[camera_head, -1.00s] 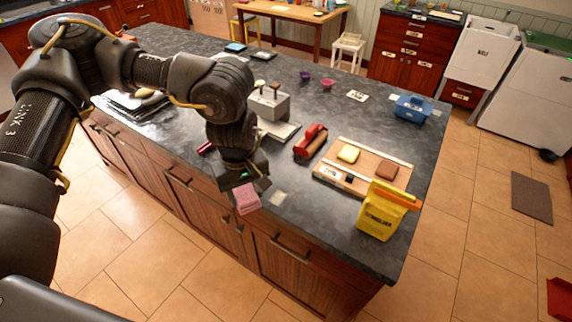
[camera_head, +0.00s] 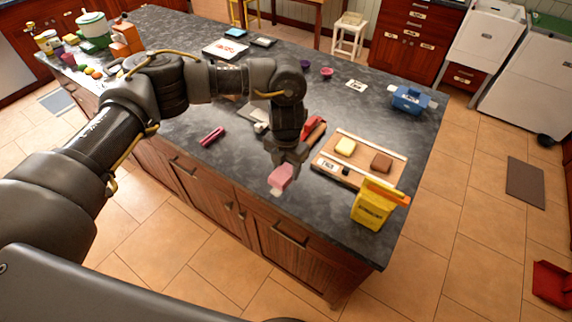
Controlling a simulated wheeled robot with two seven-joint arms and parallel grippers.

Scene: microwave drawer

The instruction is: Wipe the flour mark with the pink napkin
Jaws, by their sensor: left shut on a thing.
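My left gripper (camera_head: 287,164) is shut on the pink napkin (camera_head: 281,178), low over the dark countertop near its front edge. The pale flour mark (camera_head: 276,192) shows as a small light patch just below the napkin in the picture. The napkin covers most of the mark. Whether the napkin touches the counter, I cannot tell for sure. My right gripper is not in view.
A dark red cylinder (camera_head: 212,137) lies to the left. A red-handled item (camera_head: 315,131) is partly hidden behind my gripper.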

